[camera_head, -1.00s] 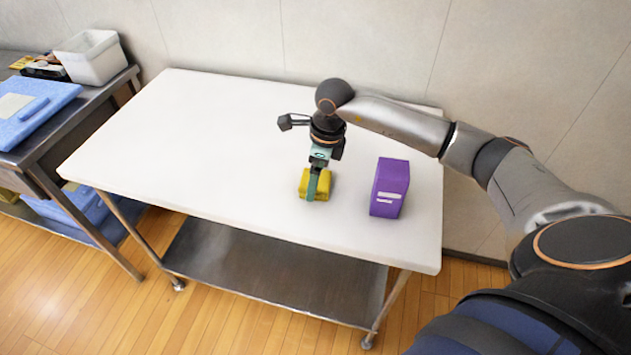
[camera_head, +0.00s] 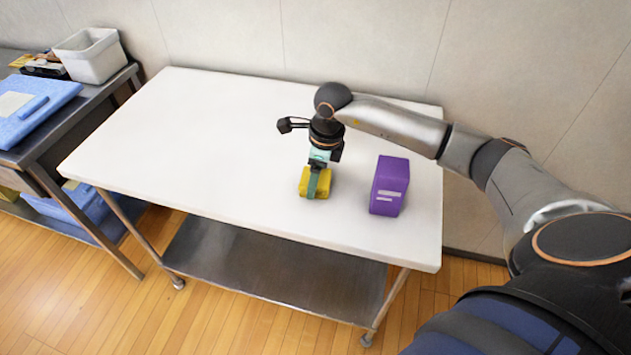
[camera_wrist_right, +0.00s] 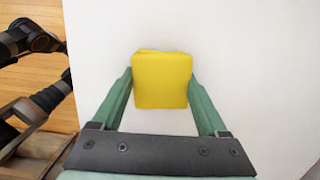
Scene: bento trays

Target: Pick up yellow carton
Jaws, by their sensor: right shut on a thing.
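The yellow carton (camera_head: 304,183) is on the white table, near the middle of its front part, in the head view. In the right wrist view the yellow carton (camera_wrist_right: 161,80) sits between the two green fingers. My right gripper (camera_head: 313,188) points down over the carton and is shut on it, one finger at each side. The right gripper (camera_wrist_right: 160,88) also shows in the wrist view. Whether the carton still touches the table is hard to tell. My left gripper is not in view.
A purple carton (camera_head: 389,187) stands upright on the white table (camera_head: 200,130), to the right of my gripper. The left part of the table is clear. A steel side table at the left holds a grey bin (camera_head: 92,58) and a blue lidded box (camera_head: 35,110).

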